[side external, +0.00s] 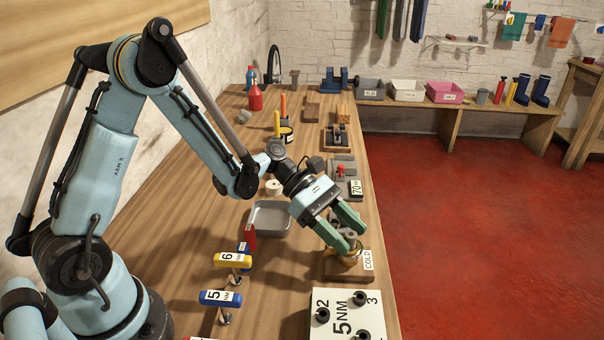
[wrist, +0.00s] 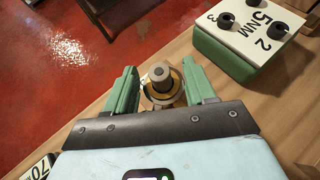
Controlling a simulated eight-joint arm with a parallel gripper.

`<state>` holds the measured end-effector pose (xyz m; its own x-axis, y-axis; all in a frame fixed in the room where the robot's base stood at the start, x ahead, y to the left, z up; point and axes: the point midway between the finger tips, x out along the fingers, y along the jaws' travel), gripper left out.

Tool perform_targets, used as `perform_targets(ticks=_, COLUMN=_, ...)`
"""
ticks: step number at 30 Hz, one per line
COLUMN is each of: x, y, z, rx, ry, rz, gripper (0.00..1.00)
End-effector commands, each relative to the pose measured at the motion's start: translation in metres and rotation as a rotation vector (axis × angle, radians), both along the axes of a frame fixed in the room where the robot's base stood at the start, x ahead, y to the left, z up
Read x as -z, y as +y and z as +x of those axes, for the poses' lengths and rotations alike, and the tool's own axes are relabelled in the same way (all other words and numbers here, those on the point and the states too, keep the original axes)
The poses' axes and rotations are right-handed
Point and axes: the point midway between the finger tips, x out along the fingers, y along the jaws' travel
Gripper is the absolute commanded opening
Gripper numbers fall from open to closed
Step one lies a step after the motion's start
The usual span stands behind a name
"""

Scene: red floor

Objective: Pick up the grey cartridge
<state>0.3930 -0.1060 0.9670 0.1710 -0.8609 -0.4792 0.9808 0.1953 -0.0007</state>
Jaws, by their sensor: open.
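A grey cartridge (wrist: 160,76) with a dark round top stands in a brass-coloured fitting (wrist: 152,97) in the wrist view. In the side view the brass fitting (side external: 351,258) sits on a wooden block (side external: 342,270) labelled COLD. My gripper (side external: 350,231) is open above this block, its green fingers pointing down toward the fitting. In the wrist view the two fingers of my gripper (wrist: 163,84) stand on either side of the cartridge, with gaps showing. In the side view the fingers partly hide the cartridge.
A white-topped 5 NM block (side external: 345,318) with black knobs stands nearby, toward the camera. A grey tray (side external: 270,205), T-handled tools marked 6 (side external: 232,260) and 5 (side external: 220,298), and a 70 NM plate (side external: 356,188) are around. Red floor lies right of the bench.

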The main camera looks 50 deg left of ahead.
Motion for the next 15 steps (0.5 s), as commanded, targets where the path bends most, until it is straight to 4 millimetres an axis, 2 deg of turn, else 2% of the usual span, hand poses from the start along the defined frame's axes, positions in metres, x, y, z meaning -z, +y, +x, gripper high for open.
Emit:
perform_targets(ticks=5, x=0.0002, y=-0.0002, z=0.0001, rx=-0.001, ry=0.000, rz=0.000, gripper=0.55)
perform_targets(ticks=6, x=0.0002, y=-0.0001, z=0.0002, rx=-0.001, ry=0.000, rz=0.000, gripper=0.52)
perform_targets(ticks=15, x=0.0001, y=0.0001, z=0.0002, rx=0.000, ry=0.000, rz=0.000, gripper=0.06)
